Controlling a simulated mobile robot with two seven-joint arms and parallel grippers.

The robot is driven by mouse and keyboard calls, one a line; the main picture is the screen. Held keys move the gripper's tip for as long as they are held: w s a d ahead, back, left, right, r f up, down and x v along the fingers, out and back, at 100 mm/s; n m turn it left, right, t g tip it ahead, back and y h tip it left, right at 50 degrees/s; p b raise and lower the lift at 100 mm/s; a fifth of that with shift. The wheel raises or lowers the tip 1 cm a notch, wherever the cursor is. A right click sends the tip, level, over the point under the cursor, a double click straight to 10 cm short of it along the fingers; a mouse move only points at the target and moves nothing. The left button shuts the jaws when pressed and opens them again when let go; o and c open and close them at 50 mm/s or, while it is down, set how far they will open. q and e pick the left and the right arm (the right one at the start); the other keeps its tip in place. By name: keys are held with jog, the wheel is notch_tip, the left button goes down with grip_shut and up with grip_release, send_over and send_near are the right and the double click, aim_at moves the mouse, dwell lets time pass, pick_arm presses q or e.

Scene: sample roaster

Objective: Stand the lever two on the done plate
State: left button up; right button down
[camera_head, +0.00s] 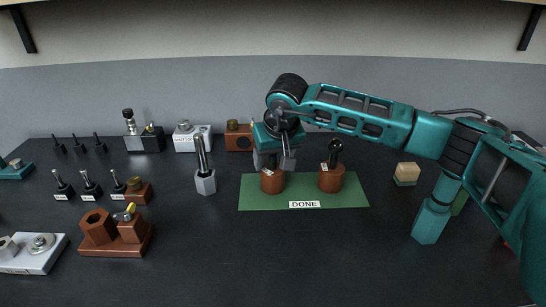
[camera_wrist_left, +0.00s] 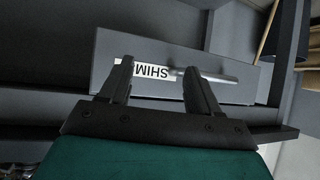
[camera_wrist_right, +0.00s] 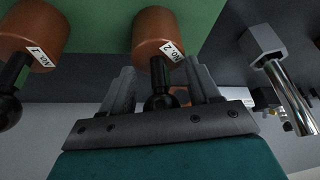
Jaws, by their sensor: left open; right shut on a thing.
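Lever two, a brown cylinder (camera_head: 272,183) with a black knobbed handle, stands upright on the left part of the green done plate (camera_head: 350,201). Its "No. 2" label shows in the right wrist view on the brown base (camera_wrist_right: 156,32). My right gripper (camera_head: 276,160) comes down over it and is shut on its black handle; the fingers (camera_wrist_right: 160,78) lie on both sides of the handle. My left gripper is out of the head view; in the left wrist view its fingers (camera_wrist_left: 156,82) are apart and empty.
Another brown lever (camera_head: 331,179), labelled No. 1, stands on the plate's right part. A grey hexagonal piece with a rod (camera_head: 204,178) stands left of the plate. A brown fixture (camera_head: 116,232) is front left. A drawer labelled SHIM (camera_wrist_left: 150,75) faces my left gripper. The front middle bench is clear.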

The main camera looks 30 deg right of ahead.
jog(key=shift+c, duration=1.2)
grip_release()
jog(key=shift+s+r, duration=0.15)
jog(key=shift+r, duration=0.35)
jog(key=v, duration=1.1)
jog(key=shift+p, duration=0.35)
jog(key=shift+s, duration=0.1)
